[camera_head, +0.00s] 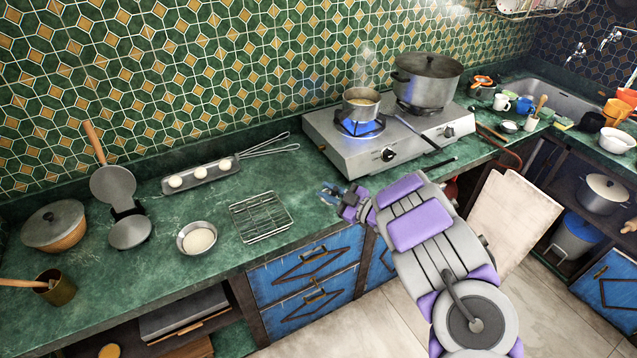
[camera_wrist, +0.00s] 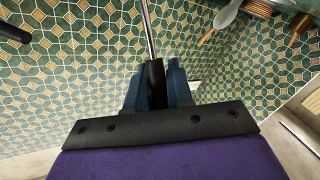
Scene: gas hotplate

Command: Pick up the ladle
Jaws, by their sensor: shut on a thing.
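The shaft runs up out of the top of that view. Its bowl is not in view, and the ladle cannot be made out clearly in the head view.
The gas stove (camera_head: 345,148) bears a saucepan (camera_head: 361,108) over a blue flame and a large lidded pot (camera_head: 428,84). A wire rack (camera_head: 262,217) and a small bowl (camera_head: 197,238) stand on the green counter (camera_head: 165,285).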

